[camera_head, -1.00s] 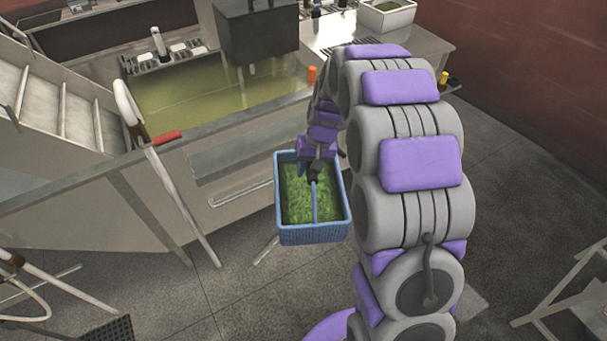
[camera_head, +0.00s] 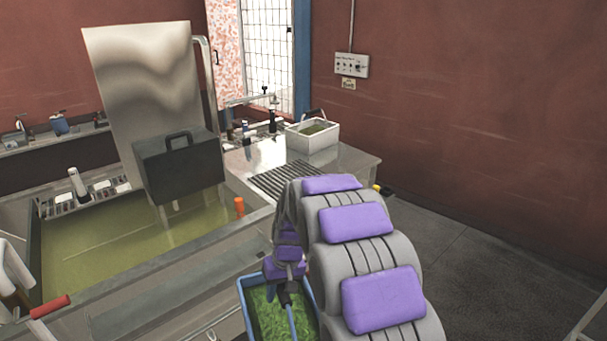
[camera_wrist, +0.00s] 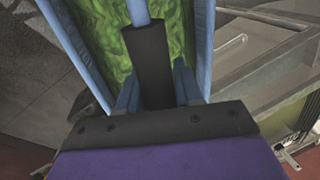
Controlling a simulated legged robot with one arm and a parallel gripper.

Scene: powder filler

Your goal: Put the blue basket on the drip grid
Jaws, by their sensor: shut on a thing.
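The blue basket (camera_head: 246,302) hangs from my gripper (camera_head: 287,298) at the bottom of the head view, in front of the tank's near edge. It holds green leafy stuff (camera_head: 268,315). In the wrist view my gripper (camera_wrist: 150,70) is shut on the basket's blue handle (camera_wrist: 138,12), with the basket wall (camera_wrist: 75,55) and greens beyond it. The basket's lower part is cut off in the head view. The drip grid (camera_head: 284,180), a set of dark slots in the steel counter, lies beyond my arm, which partly covers its near right end.
A tank of yellowish liquid (camera_head: 110,250) is at the left, with a dark box (camera_head: 180,167) above it. A white bin (camera_head: 312,136) stands behind the grid on the counter (camera_head: 350,165). An orange knob (camera_head: 239,206) sits on the tank rim. A red-handled bar (camera_head: 50,307) is lower left.

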